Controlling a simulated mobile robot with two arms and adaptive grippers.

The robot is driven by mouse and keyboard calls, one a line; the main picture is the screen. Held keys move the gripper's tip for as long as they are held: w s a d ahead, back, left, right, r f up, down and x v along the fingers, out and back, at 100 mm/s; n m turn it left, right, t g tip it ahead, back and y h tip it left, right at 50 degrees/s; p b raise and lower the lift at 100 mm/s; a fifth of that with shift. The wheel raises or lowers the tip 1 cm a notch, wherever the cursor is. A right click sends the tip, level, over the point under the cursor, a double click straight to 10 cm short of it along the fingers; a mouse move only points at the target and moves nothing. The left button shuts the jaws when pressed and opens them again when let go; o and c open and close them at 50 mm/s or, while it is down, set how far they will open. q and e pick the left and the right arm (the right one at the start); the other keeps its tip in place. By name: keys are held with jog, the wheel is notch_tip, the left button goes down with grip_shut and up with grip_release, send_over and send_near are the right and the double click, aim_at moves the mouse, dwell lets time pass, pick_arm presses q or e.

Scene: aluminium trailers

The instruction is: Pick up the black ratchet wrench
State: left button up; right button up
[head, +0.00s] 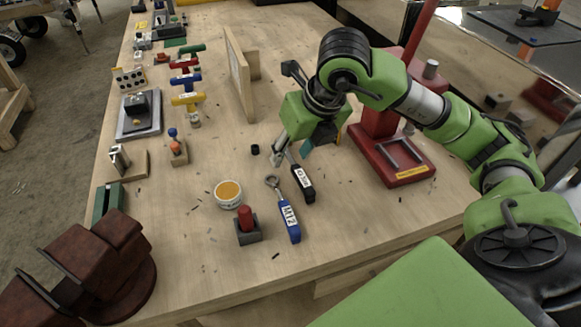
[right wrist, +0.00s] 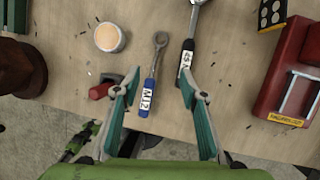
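The black ratchet wrench (head: 303,187) lies on the wooden table in the head view, its handle bearing a white label and its upper end partly hidden by my right gripper (head: 291,150). In the right wrist view the black wrench (right wrist: 187,60) lies beside the tip of the right-hand finger. A blue M12 wrench (head: 289,216) lies left of it; in the right wrist view the blue wrench (right wrist: 150,90) appears between the spread fingers (right wrist: 158,84). My right gripper is open and holds nothing. My left gripper is not in the head view.
A tub with an orange top (head: 228,193) and a red-topped block (head: 247,226) stand left of the wrenches. A red press stand (head: 400,160) is close on the right, a wooden upright panel (head: 238,75) behind. A brown vise (head: 105,262) sits at the near left corner.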

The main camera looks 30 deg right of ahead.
jog(key=d+h, duration=0.2)
jog(key=d, duration=0.2)
jog(key=m, duration=0.1)
send_near(296, 166)
jog(key=x, duration=0.2)
jog(key=shift+s+f+p, duration=0.1)
jog(key=shift+f+p, duration=0.3)
jog(key=shift+f, duration=0.05)
jog(key=shift+w+d+f, duration=0.1)
jog(key=shift+w+f, duration=0.15)
jog(key=shift+f, duration=0.25)
jog(key=shift+w+f+p, duration=0.15)
jog(key=shift+f+p, duration=0.1)
jog(key=shift+p, duration=0.1)
jog(key=p+x, duration=0.1)
jog(key=x, duration=0.2)
jog(key=shift+w+d+f, duration=0.1)
jog(key=shift+w+f, duration=0.1)
jog(key=shift+w, duration=0.1)
jog(key=shift+w+f, duration=0.2)
jog(key=shift+f, duration=0.25)
jog(key=shift+r, duration=0.1)
grip_shut()
